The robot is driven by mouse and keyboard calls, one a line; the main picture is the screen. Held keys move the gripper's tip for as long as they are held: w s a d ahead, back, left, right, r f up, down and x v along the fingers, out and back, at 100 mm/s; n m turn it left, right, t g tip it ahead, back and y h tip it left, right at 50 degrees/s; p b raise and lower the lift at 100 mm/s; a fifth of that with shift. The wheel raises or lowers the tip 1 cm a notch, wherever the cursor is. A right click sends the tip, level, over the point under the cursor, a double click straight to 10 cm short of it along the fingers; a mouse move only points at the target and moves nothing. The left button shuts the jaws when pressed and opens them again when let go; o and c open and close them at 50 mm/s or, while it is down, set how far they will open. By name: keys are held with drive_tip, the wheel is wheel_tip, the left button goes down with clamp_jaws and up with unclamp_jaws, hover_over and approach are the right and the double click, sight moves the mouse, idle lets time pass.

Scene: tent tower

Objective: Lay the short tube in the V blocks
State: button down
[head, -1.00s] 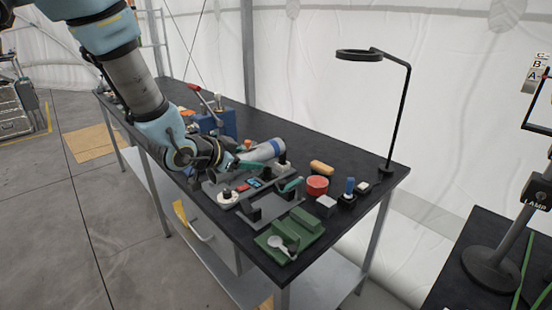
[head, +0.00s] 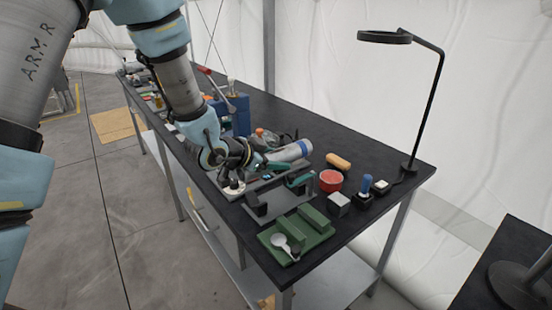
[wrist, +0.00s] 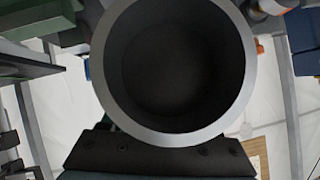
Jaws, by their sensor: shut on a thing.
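The short tube (head: 290,151), silver-grey with a blue band near its far end, is in my gripper (head: 262,160) above the bench. In the wrist view the tube's open end (wrist: 248,60) fills the middle, a pale rim around a dark hollow. My gripper is shut on it; the fingertips are mostly hidden. I cannot make out the notches.
A green block fixture (head: 312,219) with a round pale piece is at the bench's near corner. A red tin (head: 331,181), a grey cube (head: 338,204), a yellow-orange piece (head: 338,161) and a ring lamp (head: 430,110) stand to the right. A blue device (head: 240,115) is behind my gripper.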

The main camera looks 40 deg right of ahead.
drive_tip(key=shift+r, duration=0.1)
drive_tip(key=shift+a+f+b, duration=0.1)
drive_tip(key=shift+f+b, duration=3.75)
drive_tip(key=shift+f, duration=0.4)
drive_tip(key=shift+f+b, duration=0.3)
drive_tip(key=shift+b, duration=0.05)
drive_tip(key=shift+c, duration=0.3)
unclamp_jaws()
drive_tip(key=shift+a, duration=0.15)
drive_tip(key=b+v, duration=0.2)
drive_tip(key=v, duration=0.8)
drive_tip(key=shift+a+r, duration=0.25)
